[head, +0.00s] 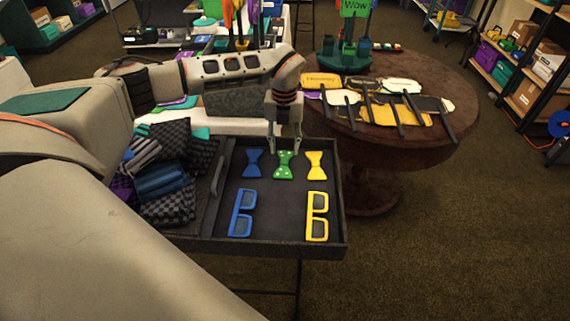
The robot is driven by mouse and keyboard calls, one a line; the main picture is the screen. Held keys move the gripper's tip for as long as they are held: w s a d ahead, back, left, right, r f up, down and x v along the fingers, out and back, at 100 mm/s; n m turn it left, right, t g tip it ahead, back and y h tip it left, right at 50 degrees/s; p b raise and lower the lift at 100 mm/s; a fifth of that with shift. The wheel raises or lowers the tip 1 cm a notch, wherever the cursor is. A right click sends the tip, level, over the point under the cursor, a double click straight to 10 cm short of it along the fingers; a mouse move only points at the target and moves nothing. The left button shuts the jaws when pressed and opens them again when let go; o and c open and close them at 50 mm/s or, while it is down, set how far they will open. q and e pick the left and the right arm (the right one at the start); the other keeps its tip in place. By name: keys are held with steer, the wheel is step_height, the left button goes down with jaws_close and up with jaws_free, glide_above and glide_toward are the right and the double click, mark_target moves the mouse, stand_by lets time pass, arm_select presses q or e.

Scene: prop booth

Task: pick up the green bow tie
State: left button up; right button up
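The green bow tie (284,166) with light dots lies in the dark tray (273,246), in the back row between a blue bow tie (253,164) and a yellow bow tie (315,165). My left gripper (284,150) points down at the top end of the green bow tie, its two fingers apart with nothing seen between them. I cannot tell whether the fingertips touch the tie or hover over it. My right gripper is not in view.
Blue glasses (241,213) and yellow glasses (317,217) lie in the tray's front part. Folded dark cloths (160,180) fill its left side. A round brown table (440,150) with several signs on sticks stands close behind right. Open carpet lies at the right.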

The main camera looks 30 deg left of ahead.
mark_target(284, 161)
arm_select(q)
steer(key=f, duration=0.3)
steer(key=f+b, duration=0.1)
steer(key=f, duration=0.1)
steer(key=shift+s+d, duration=0.1)
steer(key=shift+s, duration=0.15)
steer(key=shift+r, duration=0.1)
steer(key=c, duration=1)
steer(key=shift+r, duration=0.15)
